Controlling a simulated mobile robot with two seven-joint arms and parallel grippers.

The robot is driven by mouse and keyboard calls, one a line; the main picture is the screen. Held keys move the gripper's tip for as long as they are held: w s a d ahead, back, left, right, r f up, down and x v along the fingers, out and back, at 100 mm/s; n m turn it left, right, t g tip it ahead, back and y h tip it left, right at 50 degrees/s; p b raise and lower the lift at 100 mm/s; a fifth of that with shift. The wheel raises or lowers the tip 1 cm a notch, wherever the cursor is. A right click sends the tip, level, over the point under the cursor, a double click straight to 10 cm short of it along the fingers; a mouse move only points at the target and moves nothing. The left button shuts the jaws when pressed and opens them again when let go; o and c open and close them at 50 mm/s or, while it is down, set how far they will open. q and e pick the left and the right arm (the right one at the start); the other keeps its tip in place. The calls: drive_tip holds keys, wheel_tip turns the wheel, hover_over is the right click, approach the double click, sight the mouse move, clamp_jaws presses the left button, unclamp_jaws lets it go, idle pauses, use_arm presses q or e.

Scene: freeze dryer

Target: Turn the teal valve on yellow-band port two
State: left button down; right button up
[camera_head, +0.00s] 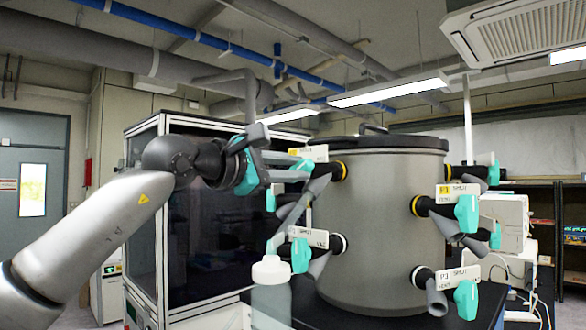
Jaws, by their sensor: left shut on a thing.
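A grey cylindrical drum (385,225) carries several side ports with teal valves and white tags. At its upper left is a yellow-band port (342,171), whose tag (309,153) is too small to read surely. My left gripper (288,167) reaches in from the left and is shut on the teal valve (304,165) of this port. The fingers partly hide that valve. Another yellow-band port (418,206) on the front right has a tag reading SHUT and a teal valve (467,212). My right gripper is not in view.
A lower-left port has a teal valve (300,255), and a lower-right port has another (466,299). A translucent bottle (271,290) with a white cap stands in front. A glass-fronted cabinet (215,230) is behind my left arm. White equipment (503,220) stands at right.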

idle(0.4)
use_arm(q)
drive_tip(key=n+b, duration=0.2)
drive_tip(key=n, duration=0.2)
drive_tip(key=shift+n, duration=0.3)
drive_tip(key=n+b, duration=0.1)
drive_tip(key=n, duration=0.2)
drive_tip(key=shift+w+a+r+n+b, duration=0.1)
drive_tip(key=shift+n+b, duration=0.2)
drive_tip(key=n+b, duration=0.1)
drive_tip(key=n, duration=0.2)
drive_tip(key=shift+a+n, duration=0.1)
drive_tip(key=shift+n, duration=0.2)
drive_tip(key=n+b, duration=0.1)
drive_tip(key=n, duration=0.2)
drive_tip(key=n+b, duration=0.1)
drive_tip(key=n, duration=0.2)
drive_tip(key=shift+w+a, duration=0.1)
drive_tip(key=shift+w, duration=0.1)
drive_tip(key=n+b, duration=0.2)
drive_tip(key=n, duration=0.4)
drive_tip(key=shift+w+a, duration=0.1)
drive_tip(key=c, duration=0.7)
unclamp_jaws()
